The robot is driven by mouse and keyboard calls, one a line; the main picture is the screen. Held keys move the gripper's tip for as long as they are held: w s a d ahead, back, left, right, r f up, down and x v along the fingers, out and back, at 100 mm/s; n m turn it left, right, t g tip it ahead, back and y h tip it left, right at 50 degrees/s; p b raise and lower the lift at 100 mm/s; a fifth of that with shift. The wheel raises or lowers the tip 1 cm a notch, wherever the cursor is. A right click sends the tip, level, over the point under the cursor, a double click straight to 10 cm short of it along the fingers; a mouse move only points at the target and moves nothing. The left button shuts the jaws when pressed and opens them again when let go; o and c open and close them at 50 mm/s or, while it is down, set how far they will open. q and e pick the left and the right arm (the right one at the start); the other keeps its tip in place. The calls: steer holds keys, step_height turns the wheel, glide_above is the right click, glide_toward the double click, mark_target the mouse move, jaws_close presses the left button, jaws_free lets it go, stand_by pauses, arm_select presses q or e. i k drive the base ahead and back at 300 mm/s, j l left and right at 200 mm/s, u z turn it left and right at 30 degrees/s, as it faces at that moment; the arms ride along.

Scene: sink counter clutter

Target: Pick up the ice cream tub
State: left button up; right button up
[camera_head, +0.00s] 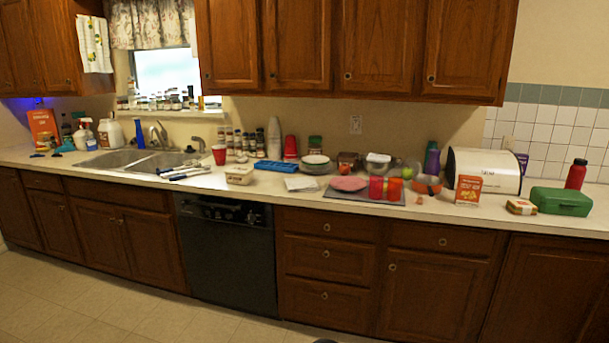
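A low, pale tub with dark lettering on its front (239,175), which looks like the ice cream tub, stands on the counter near its front edge, above the dishwasher. It is upright, and its lettering is too small to read. Neither of my grippers shows in the head view, and nothing is touching the tub.
A red cup (220,155) stands behind the tub to the left, and a blue tray (275,167) lies to its right. Long utensils lie left of it, by the sink (139,161). White papers (301,184) lie to the right. Open floor (130,290) lies before the cabinets.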

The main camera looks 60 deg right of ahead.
mark_target(234, 174)
steer(key=z, duration=1.45)
steer(key=i+u, duration=0.1)
steer(key=u, duration=0.45)
steer(key=i+l+u, duration=0.8)
steer(key=i+l, duration=0.15)
